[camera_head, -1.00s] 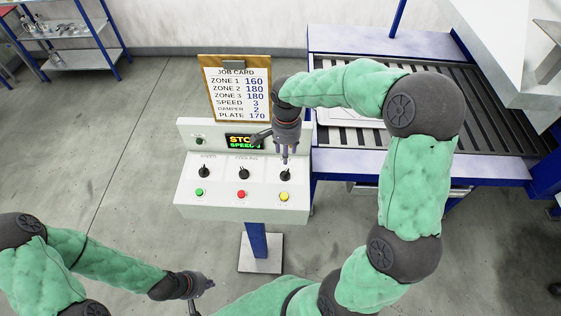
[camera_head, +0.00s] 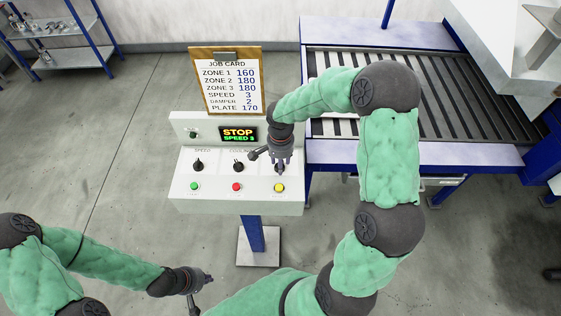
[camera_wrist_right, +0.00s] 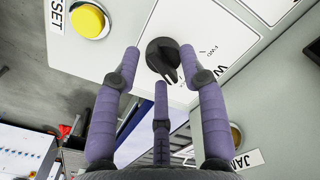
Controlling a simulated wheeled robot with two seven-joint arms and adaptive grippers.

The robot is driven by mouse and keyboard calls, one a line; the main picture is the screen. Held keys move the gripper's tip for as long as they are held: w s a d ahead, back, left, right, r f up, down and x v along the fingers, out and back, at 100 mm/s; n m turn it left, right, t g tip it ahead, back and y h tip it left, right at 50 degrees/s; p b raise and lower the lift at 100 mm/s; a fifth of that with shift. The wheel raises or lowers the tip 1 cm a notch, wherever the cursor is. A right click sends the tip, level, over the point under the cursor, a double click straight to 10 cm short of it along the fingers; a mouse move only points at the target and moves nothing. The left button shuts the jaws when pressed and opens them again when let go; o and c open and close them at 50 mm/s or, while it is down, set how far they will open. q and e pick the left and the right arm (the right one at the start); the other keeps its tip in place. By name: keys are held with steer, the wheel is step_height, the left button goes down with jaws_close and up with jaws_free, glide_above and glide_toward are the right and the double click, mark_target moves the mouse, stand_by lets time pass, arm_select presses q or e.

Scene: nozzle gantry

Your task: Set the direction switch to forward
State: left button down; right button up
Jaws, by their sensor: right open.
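The direction switch (camera_wrist_right: 160,56) is a black knob with a pointer, beside a white label with partly readable FWD lettering. In the right wrist view its pointer aims down and slightly right. My right gripper (camera_wrist_right: 160,62) is open, with purple fingers around the knob; contact cannot be told. In the head view my right gripper (camera_head: 279,166) is over the right-hand knob on the control panel (camera_head: 235,205) and mostly hides it. The display (camera_head: 238,134) reads STOP, SPEED 3. My left gripper (camera_head: 203,293) is open and empty at the lower left, away from the panel.
The speed knob (camera_head: 198,165) and cooling knob (camera_head: 238,166) stand left of the switch. Green (camera_head: 194,186), red (camera_head: 236,187) and yellow (camera_head: 279,187) buttons line the front. A job card (camera_head: 232,82) stands behind. A roller conveyor (camera_head: 420,115) is at right.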

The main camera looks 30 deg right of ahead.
steer(key=shift+c, duration=0.2)
jaws_close()
steer(key=shift+n, duration=0.3)
steer(key=n, duration=0.2)
steer(key=shift+d+n+b, duration=0.1)
steer(key=shift+n+b, duration=0.2)
steer(key=n, duration=0.2)
steer(key=shift+w+n, duration=0.1)
steer(key=shift+n, duration=0.3)
steer(key=n, duration=0.5)
steer(key=shift+w+n, duration=0.1)
steer(key=shift+n, duration=0.6)
